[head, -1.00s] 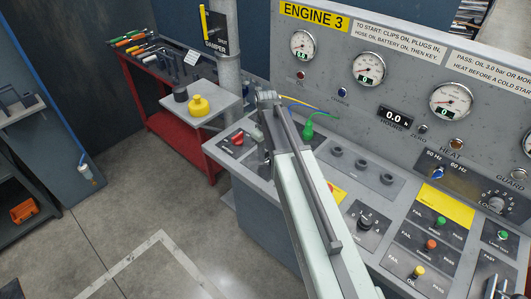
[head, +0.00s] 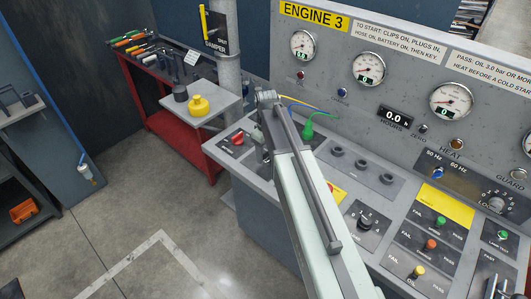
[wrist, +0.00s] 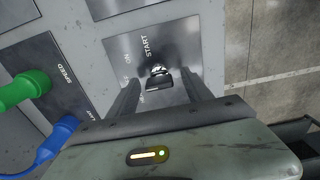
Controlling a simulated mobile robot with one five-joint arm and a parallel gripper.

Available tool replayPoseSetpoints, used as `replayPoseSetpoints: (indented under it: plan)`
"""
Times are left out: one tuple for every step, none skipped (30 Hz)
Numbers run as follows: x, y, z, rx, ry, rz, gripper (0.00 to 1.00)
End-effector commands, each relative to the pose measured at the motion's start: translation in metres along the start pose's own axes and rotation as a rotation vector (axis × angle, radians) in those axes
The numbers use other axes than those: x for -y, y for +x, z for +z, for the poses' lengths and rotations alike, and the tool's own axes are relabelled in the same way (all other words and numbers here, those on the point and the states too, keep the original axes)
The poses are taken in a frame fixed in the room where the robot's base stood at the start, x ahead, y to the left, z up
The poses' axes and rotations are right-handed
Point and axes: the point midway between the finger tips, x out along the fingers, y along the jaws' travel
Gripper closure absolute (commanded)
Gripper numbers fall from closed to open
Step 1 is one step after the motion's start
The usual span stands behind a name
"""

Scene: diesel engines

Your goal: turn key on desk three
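The key (wrist: 158,74) is a small metal key with a dark grip, set in the switch plate (wrist: 178,45) marked START and ON in the wrist view. My gripper (wrist: 162,90) is open, with one finger on each side of the key. Gaps show between the fingers and the key, and I see no contact. The desk (head: 285,185), under the ENGINE 3 sign (head: 314,14), is in the head view. There my arm hides the key and most of my gripper.
A green plug (wrist: 24,88) and a blue plug (wrist: 56,138) sit left of my gripper in the wrist view. A red switch (head: 237,139) is on the desk's left end.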

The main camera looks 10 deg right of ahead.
Motion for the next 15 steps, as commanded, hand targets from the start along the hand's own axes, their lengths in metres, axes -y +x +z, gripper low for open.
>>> replayPoseSetpoints:
  plan:
    - [0.000,0.000,0.000,0.000,0.000,0.000,0.42]
    - [0.000,0.000,0.000,0.000,0.000,0.000,0.42]
    - [0.000,-0.001,0.000,0.000,0.000,0.001,0.42]
    - [0.000,-0.001,0.000,0.000,0.000,0.001,0.42]
    - [0.000,-0.003,0.000,0.000,0.001,0.001,0.42]
    - [0.000,-0.005,0.000,0.000,0.001,0.001,0.42]
    - [0.000,-0.008,0.000,0.000,0.001,0.001,0.42]
    - [0.000,-0.011,0.000,0.000,0.001,0.001,0.42]
    - [0.000,-0.016,0.000,0.000,0.001,0.001,0.42]
    - [0.000,-0.021,0.000,0.000,0.001,0.001,0.42]
    - [0.000,-0.026,0.000,0.000,0.001,0.001,0.42]
    - [0.000,-0.033,0.001,0.000,0.001,0.001,0.42]
    - [0.000,-0.039,0.001,0.000,0.001,0.001,0.42]
    - [0.000,-0.045,0.001,0.000,0.001,0.001,0.42]
    - [0.000,-0.053,0.001,0.000,0.001,0.000,0.42]
